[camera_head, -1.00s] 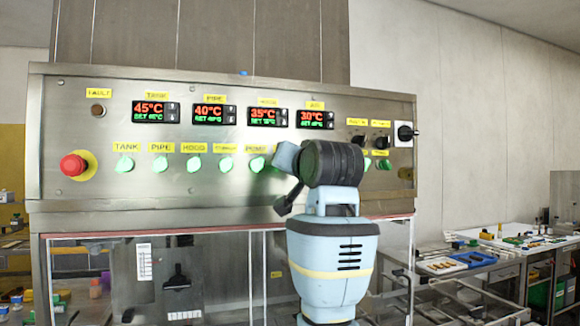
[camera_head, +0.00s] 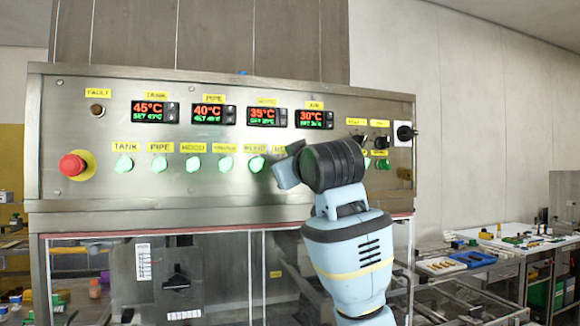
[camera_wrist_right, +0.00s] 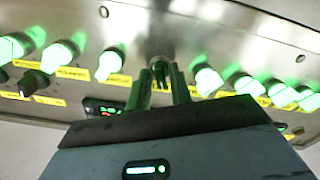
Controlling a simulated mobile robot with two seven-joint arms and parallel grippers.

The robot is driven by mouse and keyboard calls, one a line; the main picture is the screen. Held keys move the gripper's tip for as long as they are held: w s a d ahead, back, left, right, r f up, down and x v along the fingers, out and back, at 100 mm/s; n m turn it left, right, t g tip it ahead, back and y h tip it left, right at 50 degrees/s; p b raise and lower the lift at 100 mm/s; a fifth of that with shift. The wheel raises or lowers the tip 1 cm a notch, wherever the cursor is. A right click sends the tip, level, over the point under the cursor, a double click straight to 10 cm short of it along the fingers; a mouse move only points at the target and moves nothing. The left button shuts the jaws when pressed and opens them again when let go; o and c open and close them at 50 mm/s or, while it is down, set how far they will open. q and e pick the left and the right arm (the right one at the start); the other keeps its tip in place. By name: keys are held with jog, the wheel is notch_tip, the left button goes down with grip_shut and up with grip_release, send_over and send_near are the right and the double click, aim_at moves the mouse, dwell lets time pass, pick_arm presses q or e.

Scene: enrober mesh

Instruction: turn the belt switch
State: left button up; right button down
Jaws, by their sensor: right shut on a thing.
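A steel control panel (camera_head: 225,185) carries a row of green-lit switches, with the tank switch (camera_head: 123,163) at the left end. My right gripper is at this row, right of the fifth switch (camera_head: 256,163), its fingers hidden in the head view behind my wrist. In the right wrist view my right gripper (camera_wrist_right: 160,75) has its two fingers around a metallic switch knob (camera_wrist_right: 160,45), shut on it. Lit green switches (camera_wrist_right: 115,62) stand on both sides of it. The label above the held knob is partly covered, so I cannot read it as belt. My left gripper is out of view.
Temperature displays (camera_head: 155,112) sit above the switches. A red emergency button (camera_head: 72,165) is at the left, and black knobs (camera_head: 381,142) and a black rotary switch (camera_head: 405,133) are at the right. A side table (camera_head: 510,241) stands at the far right.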

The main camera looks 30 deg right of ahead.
jog(key=shift+n, duration=0.6)
jog(key=c, duration=1.5)
grip_release()
jog(key=v, duration=0.7)
jog(key=shift+s+a, duration=0.1)
jog(key=shift+s, duration=0.3)
